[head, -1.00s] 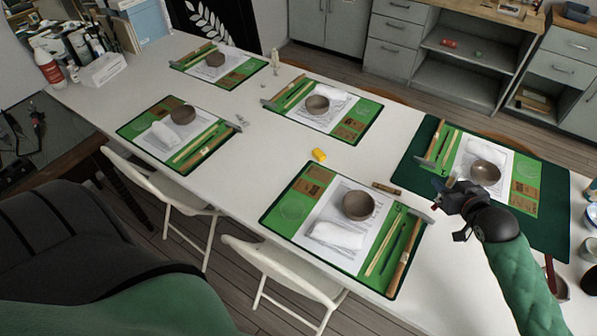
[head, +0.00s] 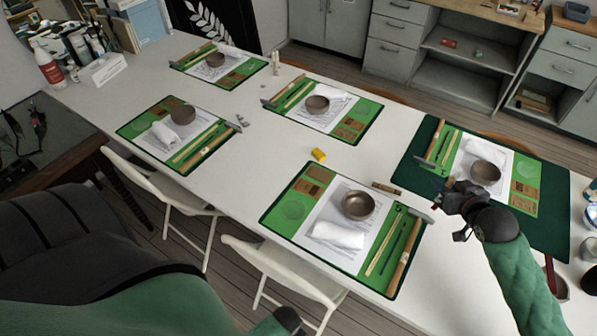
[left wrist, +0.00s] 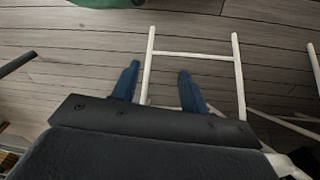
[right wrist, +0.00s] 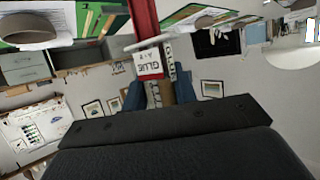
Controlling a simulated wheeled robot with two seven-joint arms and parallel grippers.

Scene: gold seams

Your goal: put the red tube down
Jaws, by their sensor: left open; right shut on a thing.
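The red tube (right wrist: 145,20) shows in the right wrist view, with a white label lettered "GLUE" on it. My right gripper (right wrist: 158,88) is shut on it, its blue fingers on both sides. My left gripper (left wrist: 158,85) is open and empty, above the floor and a white chair frame in the left wrist view.
The white table (head: 268,165) carries several green place mats with bowls, cloths and tools. A yellow block (head: 319,155) and a small brown bar (head: 386,188) lie between mats. A dark green mat (head: 549,226) is at right. A white chair (head: 290,270) stands in front.

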